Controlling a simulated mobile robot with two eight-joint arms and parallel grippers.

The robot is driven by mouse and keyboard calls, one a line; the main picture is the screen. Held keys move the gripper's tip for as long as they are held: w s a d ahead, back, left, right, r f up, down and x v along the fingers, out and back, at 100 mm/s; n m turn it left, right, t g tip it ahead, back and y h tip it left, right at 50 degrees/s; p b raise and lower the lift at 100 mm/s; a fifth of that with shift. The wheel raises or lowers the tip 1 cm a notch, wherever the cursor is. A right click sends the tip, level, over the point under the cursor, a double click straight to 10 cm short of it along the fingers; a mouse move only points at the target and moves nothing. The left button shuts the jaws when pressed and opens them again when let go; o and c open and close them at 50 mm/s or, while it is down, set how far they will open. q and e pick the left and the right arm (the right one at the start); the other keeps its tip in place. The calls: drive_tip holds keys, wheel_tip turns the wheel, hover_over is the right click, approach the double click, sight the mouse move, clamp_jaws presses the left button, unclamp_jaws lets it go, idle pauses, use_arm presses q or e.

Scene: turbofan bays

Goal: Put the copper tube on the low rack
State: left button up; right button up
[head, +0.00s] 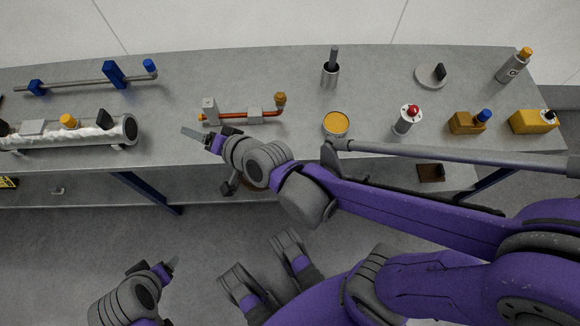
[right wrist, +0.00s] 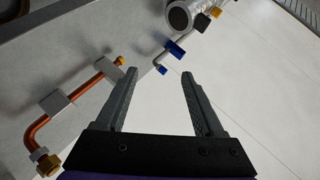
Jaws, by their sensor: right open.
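The copper tube (head: 240,115) lies on the grey bench top (head: 300,90), with grey blocks on it and a brass end fitting at its right. It also shows at the left of the right wrist view (right wrist: 83,90). My right gripper (head: 194,133) is at the bench's front edge, just in front of the tube's left end. Its jaws (right wrist: 160,90) are open and empty, apart from the tube. My left gripper (head: 172,264) is low at the left, away from the bench; its jaw gap is unclear. A lower shelf (head: 90,188) shows under the bench; I cannot tell whether it is the low rack.
A grey rod with blue clamps (head: 80,84) and a silver-wrapped pipe (head: 90,133) lie left of the tube. An orange-topped tin (head: 336,123), a dark-handled cup (head: 331,75) and a red-topped cylinder (head: 407,119) stand to the right. Bare bench lies behind the tube.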

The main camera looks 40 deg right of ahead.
drive_tip(key=s+d+f+n+g+h, duration=0.1)
drive_tip(key=s+d+f+n+g, duration=0.1)
drive_tip(key=s, duration=0.4)
drive_tip(key=s+d+f+n+g+h, duration=0.1)
drive_tip(key=s+d+f+n+g, duration=0.2)
drive_tip(key=s+d, duration=0.2)
drive_tip(key=s+d+f+n+g+h, duration=0.2)
drive_tip(key=s+d+n, duration=0.1)
drive_tip(key=s, duration=0.4)
drive_tip(key=shift+d+f+n+g, duration=0.3)
drive_tip(key=shift+d+g, duration=0.1)
drive_tip(key=shift+d, duration=0.4)
drive_tip(key=shift+s+r, duration=0.1)
use_arm(q)
wheel_tip(320, 180, up, 22)
drive_tip(key=w+t+p, duration=0.1)
drive_tip(key=p, duration=1.8)
drive_tip(key=shift+r, duration=0.15)
use_arm(e)
wheel_tip(320, 180, up, 22)
drive_tip(key=w+t, duration=0.1)
drive_tip(key=shift+w, duration=0.15)
use_arm(q)
drive_tip(key=shift+w, duration=0.15)
